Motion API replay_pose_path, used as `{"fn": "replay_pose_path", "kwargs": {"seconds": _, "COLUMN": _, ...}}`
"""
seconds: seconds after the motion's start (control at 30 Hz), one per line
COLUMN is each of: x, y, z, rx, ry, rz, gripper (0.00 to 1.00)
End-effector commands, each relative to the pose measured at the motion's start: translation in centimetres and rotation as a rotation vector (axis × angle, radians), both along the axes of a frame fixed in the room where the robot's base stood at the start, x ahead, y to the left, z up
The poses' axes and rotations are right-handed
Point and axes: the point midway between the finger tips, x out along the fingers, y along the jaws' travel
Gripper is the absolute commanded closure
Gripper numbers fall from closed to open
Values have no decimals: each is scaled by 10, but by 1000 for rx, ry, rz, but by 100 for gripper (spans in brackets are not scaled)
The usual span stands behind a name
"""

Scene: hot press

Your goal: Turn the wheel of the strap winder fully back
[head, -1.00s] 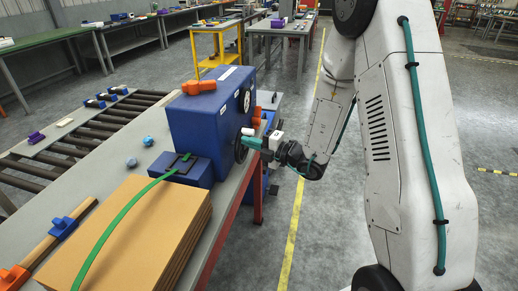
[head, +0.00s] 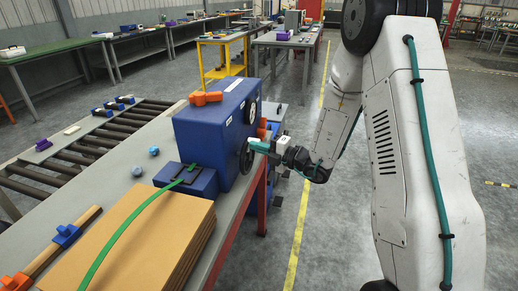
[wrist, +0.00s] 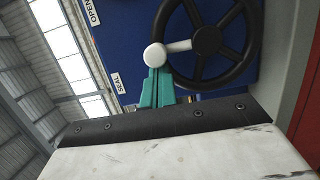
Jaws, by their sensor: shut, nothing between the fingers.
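The strap winder is a blue box (head: 205,130) on the table, with a black spoked wheel (head: 246,160) on its right side. In the wrist view the wheel (wrist: 241,76) fills the upper right, and a pale crank bar runs from its hub to a round white knob (wrist: 155,55) on the left of the rim. My gripper (head: 257,146) is at the wheel's upper edge in the head view. Its teal fingers (wrist: 157,72) are shut and empty, with their tips right against or just under the knob; I cannot tell whether they touch.
A stack of brown cardboard (head: 130,235) with a green strap (head: 120,235) lies in front of the winder. A roller conveyor (head: 80,150) runs along the left. OPEN (wrist: 92,12) and SEAL (wrist: 117,83) labels show on the blue panel.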

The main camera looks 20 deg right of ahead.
Motion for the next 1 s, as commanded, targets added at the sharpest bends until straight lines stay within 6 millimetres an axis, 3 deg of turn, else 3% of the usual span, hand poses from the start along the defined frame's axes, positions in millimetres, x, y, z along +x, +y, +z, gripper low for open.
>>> {"fn": "replay_pose_path", "kwargs": {"seconds": 0.17, "x": -2, "y": 1, "z": 2, "rx": 0, "ry": -3, "rz": -5, "gripper": 100}}
{"fn": "replay_pose_path", "kwargs": {"seconds": 0.37, "x": -23, "y": 20, "z": 7, "rx": 1, "ry": -1, "rz": -3, "gripper": 100}}
{"fn": "replay_pose_path", "kwargs": {"seconds": 0.7, "x": -80, "y": -36, "z": 10, "rx": 0, "ry": 0, "rz": -19, "gripper": 100}}
{"fn": "replay_pose_path", "kwargs": {"seconds": 1.0, "x": -100, "y": -51, "z": 10, "rx": 0, "ry": 0, "rz": -14, "gripper": 100}}
